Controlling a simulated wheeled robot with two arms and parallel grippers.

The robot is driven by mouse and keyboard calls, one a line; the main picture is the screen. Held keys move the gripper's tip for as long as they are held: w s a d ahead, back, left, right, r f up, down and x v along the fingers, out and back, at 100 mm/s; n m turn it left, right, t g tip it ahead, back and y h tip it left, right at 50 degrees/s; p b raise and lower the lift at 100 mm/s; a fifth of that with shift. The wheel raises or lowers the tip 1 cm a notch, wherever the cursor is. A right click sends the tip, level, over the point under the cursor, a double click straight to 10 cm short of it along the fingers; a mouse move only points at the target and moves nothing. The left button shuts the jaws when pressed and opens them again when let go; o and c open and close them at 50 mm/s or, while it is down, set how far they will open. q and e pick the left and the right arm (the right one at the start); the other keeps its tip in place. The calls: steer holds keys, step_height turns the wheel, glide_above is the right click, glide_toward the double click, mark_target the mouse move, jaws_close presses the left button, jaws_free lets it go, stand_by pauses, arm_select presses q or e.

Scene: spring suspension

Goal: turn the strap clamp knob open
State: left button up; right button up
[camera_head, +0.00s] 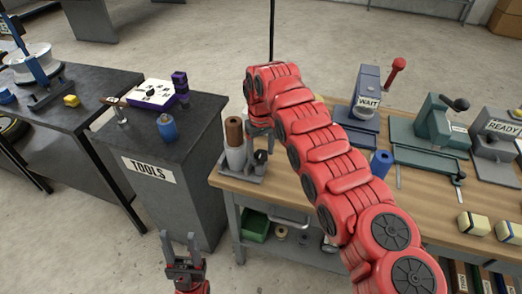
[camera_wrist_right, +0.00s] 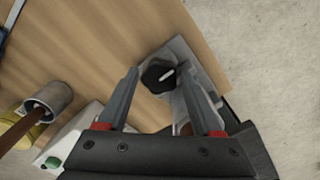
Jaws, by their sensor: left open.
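The strap clamp knob (camera_wrist_right: 158,76) is dark and lobed with a white mark, on a grey clamp plate (camera_wrist_right: 178,52) at the wooden bench's edge. In the head view the dark knob (camera_head: 260,157) is low beside the upright brown and white cylinders. My right gripper (camera_wrist_right: 159,69) is open. In its wrist view the knob appears between the fingertips, with gaps on both sides; I cannot tell the height between them. In the head view my right arm largely hides that gripper. My left gripper (camera_head: 180,246) is open and empty, low in front of the tools cabinet.
Brown and white cylinders (camera_head: 234,132) stand by the knob. A blue cylinder (camera_head: 381,163) and the grey WAIT device (camera_head: 366,95) are farther right on the bench (camera_head: 285,192). The dark TOOLS cabinet (camera_head: 205,140) stands left, with a floor gap between.

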step_height(320, 180, up, 6)
steer(key=shift+w+a+f, duration=0.1)
steer(key=shift+f, duration=0.15)
step_height(320, 180, up, 4)
steer(key=p, duration=0.1)
step_height(320, 180, up, 8)
steer(key=p, duration=0.8)
glide_above(260, 153)
steer(key=shift+f, duration=0.1)
